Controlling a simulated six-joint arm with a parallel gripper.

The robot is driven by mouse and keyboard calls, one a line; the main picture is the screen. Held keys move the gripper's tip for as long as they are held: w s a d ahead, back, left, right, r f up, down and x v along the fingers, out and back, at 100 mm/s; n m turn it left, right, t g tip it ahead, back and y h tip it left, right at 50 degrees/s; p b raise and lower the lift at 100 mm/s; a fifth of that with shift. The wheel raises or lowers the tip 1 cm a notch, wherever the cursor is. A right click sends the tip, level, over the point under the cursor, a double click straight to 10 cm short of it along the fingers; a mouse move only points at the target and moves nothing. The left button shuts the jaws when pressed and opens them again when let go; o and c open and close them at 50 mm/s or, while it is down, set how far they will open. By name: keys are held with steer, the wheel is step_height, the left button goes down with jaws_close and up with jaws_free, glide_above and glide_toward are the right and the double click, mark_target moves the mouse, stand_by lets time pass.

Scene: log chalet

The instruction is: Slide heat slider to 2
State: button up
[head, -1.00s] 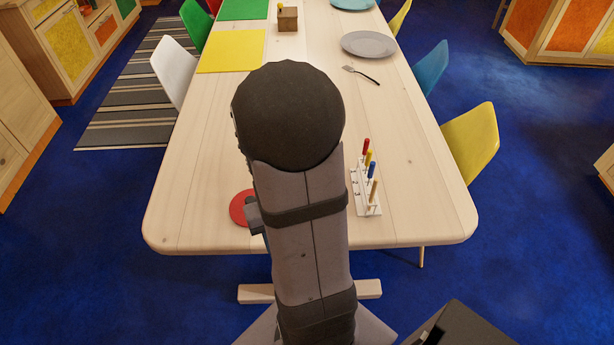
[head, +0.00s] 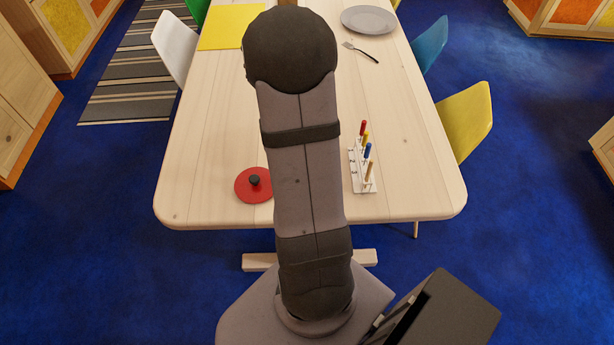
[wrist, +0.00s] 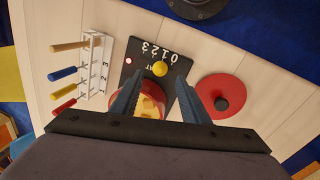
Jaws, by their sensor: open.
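In the wrist view a black heat panel (wrist: 179,83) lies on the table, marked with white numbers 0 to 3 running right to left. A round yellow slider knob (wrist: 160,69) sits on it near the middle of the scale; its exact number is unclear. In the head view my arm hides the panel and gripper.
A red pot (wrist: 149,109) with yellow contents is partly behind the fingers. A red lid with black knob (wrist: 221,97) lies right of the panel.

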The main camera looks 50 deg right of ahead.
steer(key=shift+s+d+f, duration=0.1)
steer(key=shift+d+f, duration=0.05)
steer(key=shift+f, duration=0.75)
steer(key=shift+s+d+f, duration=0.15)
steer(key=shift+f, duration=0.8)
steer(key=shift+s+d+f, duration=0.1)
steer(key=shift+d+f, duration=0.05)
steer(key=shift+f, duration=0.75)
